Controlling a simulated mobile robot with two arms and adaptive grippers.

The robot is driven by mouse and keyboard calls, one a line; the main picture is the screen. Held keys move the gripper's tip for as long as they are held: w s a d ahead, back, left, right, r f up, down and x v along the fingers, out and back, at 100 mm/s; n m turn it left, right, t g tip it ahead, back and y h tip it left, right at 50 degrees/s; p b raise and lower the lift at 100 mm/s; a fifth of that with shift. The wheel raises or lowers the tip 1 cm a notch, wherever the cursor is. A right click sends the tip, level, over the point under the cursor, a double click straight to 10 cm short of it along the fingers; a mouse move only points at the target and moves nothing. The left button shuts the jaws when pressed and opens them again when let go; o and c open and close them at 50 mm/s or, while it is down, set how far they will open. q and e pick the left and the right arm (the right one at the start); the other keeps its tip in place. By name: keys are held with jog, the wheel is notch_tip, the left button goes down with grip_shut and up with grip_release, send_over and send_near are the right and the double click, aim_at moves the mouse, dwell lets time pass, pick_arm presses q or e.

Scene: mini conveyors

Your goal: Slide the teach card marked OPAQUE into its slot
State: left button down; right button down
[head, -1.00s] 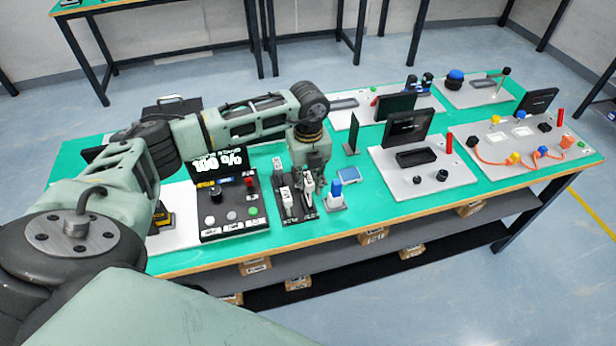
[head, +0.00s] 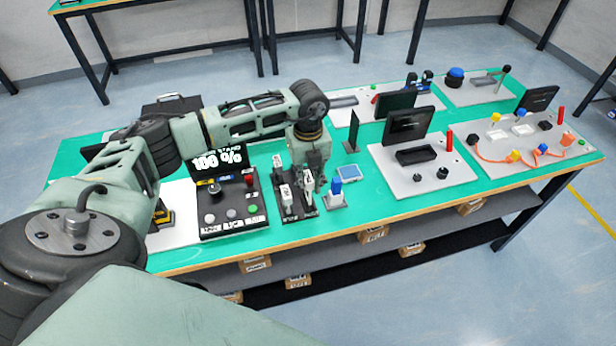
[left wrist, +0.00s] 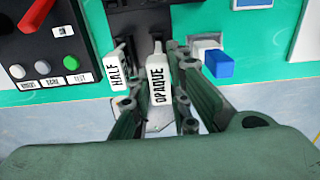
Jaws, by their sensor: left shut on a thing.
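The white card marked OPAQUE (left wrist: 158,85) stands between the fingers of my left gripper (left wrist: 160,108) in the left wrist view, its lettering facing the camera. The gripper is shut on it. In the head view my left gripper (head: 308,178) points down at the black card rack (head: 300,212) near the table's front edge. A white card marked HALF (left wrist: 117,70) stands just left of the OPAQUE card, apart from it. The black rack (left wrist: 145,20) also shows beyond the cards in the left wrist view. The gripper and cards hide the slot openings. My right gripper is out of view.
A black control box (head: 232,212) with a red lever and buttons stands left of the rack. A blue-and-white block (head: 336,190) stands close on the right. Farther right are a grey board with a black screen (head: 408,127) and a board with orange cables (head: 520,135).

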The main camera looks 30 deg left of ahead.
pick_arm(q)
jog(key=shift+f, duration=0.2)
jog(key=shift+f+b, duration=1.45)
jog(key=shift+f, duration=0.35)
jog(key=c, duration=1.6)
grip_release()
jog(key=shift+r, duration=0.25)
notch_tip(320, 180, up, 12)
jog(key=shift+f, duration=0.2)
